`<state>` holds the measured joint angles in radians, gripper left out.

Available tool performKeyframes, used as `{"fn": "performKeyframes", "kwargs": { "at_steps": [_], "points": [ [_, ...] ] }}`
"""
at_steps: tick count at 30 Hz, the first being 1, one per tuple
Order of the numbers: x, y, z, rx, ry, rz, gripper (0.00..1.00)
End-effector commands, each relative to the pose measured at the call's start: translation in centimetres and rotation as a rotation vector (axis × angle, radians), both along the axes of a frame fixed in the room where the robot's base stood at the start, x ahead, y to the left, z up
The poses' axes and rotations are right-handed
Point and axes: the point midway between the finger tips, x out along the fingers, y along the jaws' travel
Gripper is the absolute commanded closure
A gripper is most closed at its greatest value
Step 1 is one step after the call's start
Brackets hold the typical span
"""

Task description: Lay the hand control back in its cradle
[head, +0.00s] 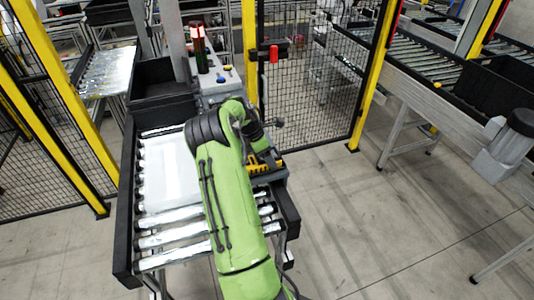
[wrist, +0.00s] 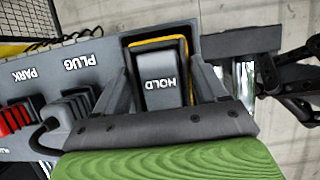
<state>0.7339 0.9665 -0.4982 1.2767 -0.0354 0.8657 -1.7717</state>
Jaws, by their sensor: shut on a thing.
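In the wrist view, my gripper (wrist: 163,88) has its two dark fingers on either side of a dark grey block, which I take to be the hand control (wrist: 160,68). The gripper is shut on it. The word HOLD stands on it, upside down in this view. A yellow-edged black shape (wrist: 158,41) shows around its far end; I cannot tell whether this is the cradle or part of the control. Whether the control is seated or just above the panel is unclear. In the head view, yellow and black parts (head: 262,163) show beside my green arm, which hides much of the gripper.
The grey panel (wrist: 95,45) carries PLUG and PARK labels. A grey ribbed plug (wrist: 70,112) with a black cable and a red part (wrist: 14,118) sit left of my fingers. A roller conveyor (head: 160,240) lies under my arm. A black bin (head: 160,85) stands behind.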

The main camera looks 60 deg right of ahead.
Motion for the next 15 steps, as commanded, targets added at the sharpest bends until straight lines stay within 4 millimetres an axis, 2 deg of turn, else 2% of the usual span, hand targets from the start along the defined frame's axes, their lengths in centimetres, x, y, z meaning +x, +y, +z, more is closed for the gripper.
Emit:
{"fn": "performKeyframes", "kwargs": {
  "at_steps": [2, 3, 6, 8, 15],
  "points": [
    [0.01, -0.03, -0.03, -0.002, 0.0, -0.001, 0.79],
    [0.01, 0.01, -0.06, 0.0, 0.0, 0.0, 0.25],
    [0.01, 0.0, -0.04, 0.0, 0.0, 0.0, 0.1],
    [0.01, 0.0, -0.03, 0.0, 0.0, 0.0, 0.03],
    [0.02, -0.01, 0.04, -0.001, -0.001, -0.001, 0.03]
  ]
}}
